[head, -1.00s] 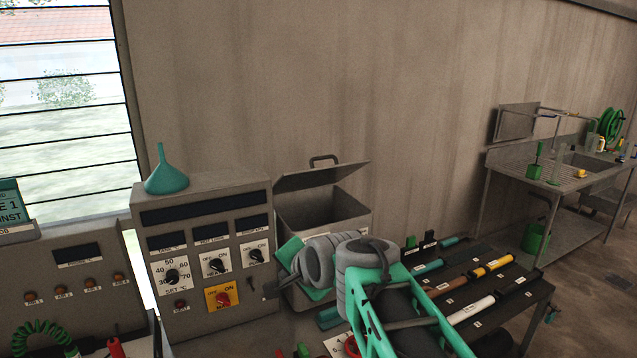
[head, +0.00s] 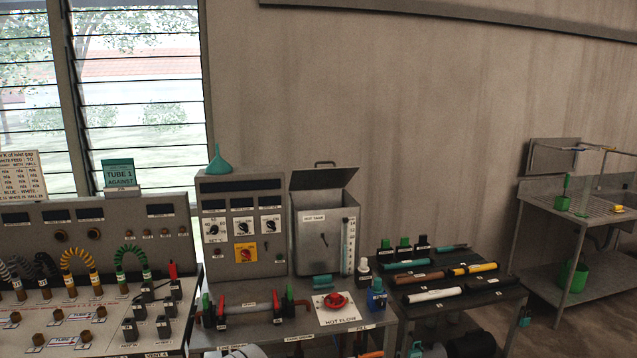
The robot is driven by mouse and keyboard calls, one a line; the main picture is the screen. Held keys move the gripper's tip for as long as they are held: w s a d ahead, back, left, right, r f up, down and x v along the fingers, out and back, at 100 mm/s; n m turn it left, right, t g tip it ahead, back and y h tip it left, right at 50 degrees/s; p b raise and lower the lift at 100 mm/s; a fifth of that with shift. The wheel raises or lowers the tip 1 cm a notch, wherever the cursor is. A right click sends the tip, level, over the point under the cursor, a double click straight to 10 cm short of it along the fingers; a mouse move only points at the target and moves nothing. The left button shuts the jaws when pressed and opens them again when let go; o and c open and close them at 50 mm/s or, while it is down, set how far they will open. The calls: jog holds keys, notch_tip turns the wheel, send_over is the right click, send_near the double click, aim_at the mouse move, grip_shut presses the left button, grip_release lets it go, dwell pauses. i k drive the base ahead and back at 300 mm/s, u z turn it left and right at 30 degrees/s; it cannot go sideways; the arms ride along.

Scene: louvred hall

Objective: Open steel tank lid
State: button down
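The steel tank (head: 308,245) is a grey box on the bench, marked "HOT TANK", with a level scale on its right front. Its lid (head: 322,178) stands raised and tilted above the tank, with a dark handle (head: 325,163) at its upper edge. A gap shows between the lid and the tank's front rim. My gripper is not seen; only grey and green parts, probably of my arm, show at the bottom edge. Nothing touches the lid.
A control box (head: 243,215) with a teal funnel (head: 218,158) on top stands close left of the tank. A red knob (head: 336,300) and bottles are in front. A dark rack of tubes (head: 455,285) is at right, and a sink bench (head: 575,215) farther right.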

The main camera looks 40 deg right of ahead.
aim_at(324, 178)
jog(key=z, duration=1)
jog(key=i, duration=1.5)
jog(key=u, duration=0.6)
